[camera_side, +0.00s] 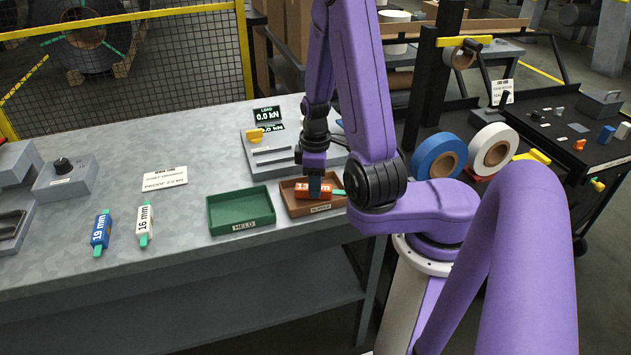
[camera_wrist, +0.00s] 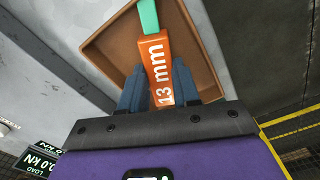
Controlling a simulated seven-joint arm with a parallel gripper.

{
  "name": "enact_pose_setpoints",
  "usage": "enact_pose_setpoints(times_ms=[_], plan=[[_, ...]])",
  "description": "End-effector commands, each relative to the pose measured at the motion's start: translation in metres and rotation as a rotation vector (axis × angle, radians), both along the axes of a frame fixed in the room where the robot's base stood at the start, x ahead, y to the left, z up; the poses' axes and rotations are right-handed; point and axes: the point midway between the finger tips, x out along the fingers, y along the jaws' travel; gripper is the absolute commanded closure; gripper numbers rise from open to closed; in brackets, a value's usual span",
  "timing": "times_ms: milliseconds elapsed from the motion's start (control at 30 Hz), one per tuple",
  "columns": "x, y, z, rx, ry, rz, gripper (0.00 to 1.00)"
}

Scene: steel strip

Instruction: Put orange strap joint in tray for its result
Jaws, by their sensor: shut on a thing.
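The orange strap joint (camera_side: 301,190), with green strap at its ends, is between the fingers of my gripper (camera_side: 315,188). In the wrist view the joint (camera_wrist: 158,62) reads "13 mm", and my blue fingers (camera_wrist: 158,84) are shut on it from both sides. The joint is over the inside of the brown tray (camera_side: 297,212), low and within its rim; I cannot tell whether it touches the floor. The brown tray's label is too small to read surely. It also shows in the wrist view (camera_wrist: 108,45). The green tray (camera_side: 238,212), labelled HELD, is empty to its left.
A blue 19 mm joint (camera_side: 101,231) and a white 16 mm joint (camera_side: 145,222) lie on the left bench. Behind the trays stands a grey tester (camera_side: 268,160) with a display (camera_side: 266,114) reading 0.0 kN. A proof card (camera_side: 164,179) lies left of it.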

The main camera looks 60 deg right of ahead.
Motion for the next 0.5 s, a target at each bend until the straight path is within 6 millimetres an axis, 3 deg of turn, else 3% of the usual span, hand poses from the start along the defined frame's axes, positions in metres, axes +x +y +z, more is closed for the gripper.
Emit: enact_pose_setpoints(times_ms=[200, 233, 300, 500], plan=[[-0.0001, 0.0001, -0.004, 0.0, 0.0, 0.0, 1.0], [0.0, 0.0, -0.0039, 0.0, 0.0, 0.0, 0.62], [0.0, 0.0, -0.0037, 0.0, 0.0, 0.0, 0.4], [0.0, -0.0001, -0.0036, 0.0, 0.0, 0.0, 0.39]])
